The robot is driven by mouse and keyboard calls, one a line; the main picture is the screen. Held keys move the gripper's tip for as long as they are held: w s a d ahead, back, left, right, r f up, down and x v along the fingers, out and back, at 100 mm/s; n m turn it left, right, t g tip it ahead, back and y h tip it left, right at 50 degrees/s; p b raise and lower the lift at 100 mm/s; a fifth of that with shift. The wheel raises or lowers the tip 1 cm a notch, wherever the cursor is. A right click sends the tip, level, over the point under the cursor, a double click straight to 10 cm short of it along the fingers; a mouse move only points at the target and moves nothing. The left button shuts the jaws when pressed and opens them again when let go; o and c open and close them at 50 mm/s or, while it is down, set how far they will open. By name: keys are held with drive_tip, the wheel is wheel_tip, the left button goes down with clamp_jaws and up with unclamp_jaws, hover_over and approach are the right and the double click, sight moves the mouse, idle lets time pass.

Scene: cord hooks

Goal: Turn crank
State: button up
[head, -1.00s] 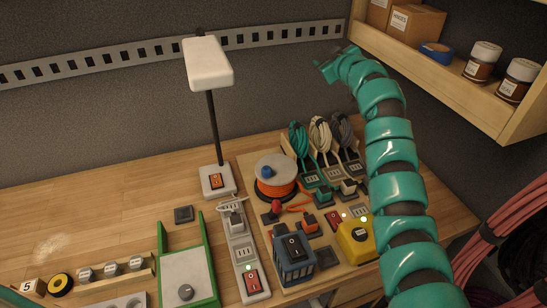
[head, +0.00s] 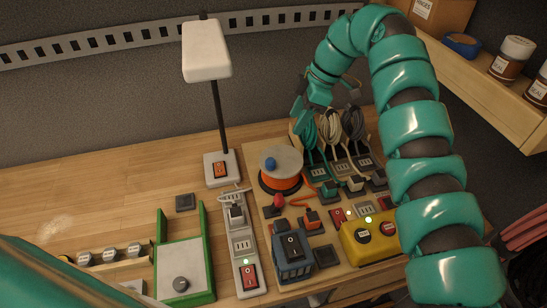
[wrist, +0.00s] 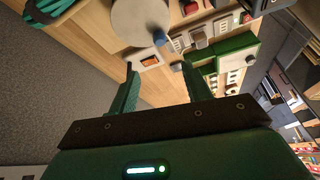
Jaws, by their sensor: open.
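The cord reel (head: 281,178) stands on the board, with orange cord wound under a grey disc. Its crank knob (head: 270,163) is blue and sits on the disc, toward the left. In the wrist view the reel's grey disc (wrist: 138,18) is at the top, with the blue knob (wrist: 159,39) at its lower right edge. My gripper (wrist: 158,76) is open and empty, its fingers apart from the knob. In the head view my gripper is behind and above the reel, near the hanging cords, and its fingers are hard to make out.
Hanging cord coils (head: 330,130) stand right behind the reel. A lamp (head: 207,50) rises at its left. A power strip (head: 242,245), a blue switch box (head: 291,255) and a yellow button box (head: 370,240) lie in front. The wooden tabletop at the left is partly clear.

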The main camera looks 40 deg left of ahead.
drive_tip(key=p, duration=0.3)
approach(273, 159)
drive_tip(key=x, duration=0.5)
drive_tip(key=shift+s+f, duration=0.1)
drive_tip(key=shift+s, duration=0.05)
drive_tip(key=shift+b+x, duration=0.4)
drive_tip(key=shift+x, duration=0.7)
drive_tip(key=shift+p+x, duration=0.5)
drive_tip(key=shift+x, duration=0.8)
drive_tip(key=c, duration=1)
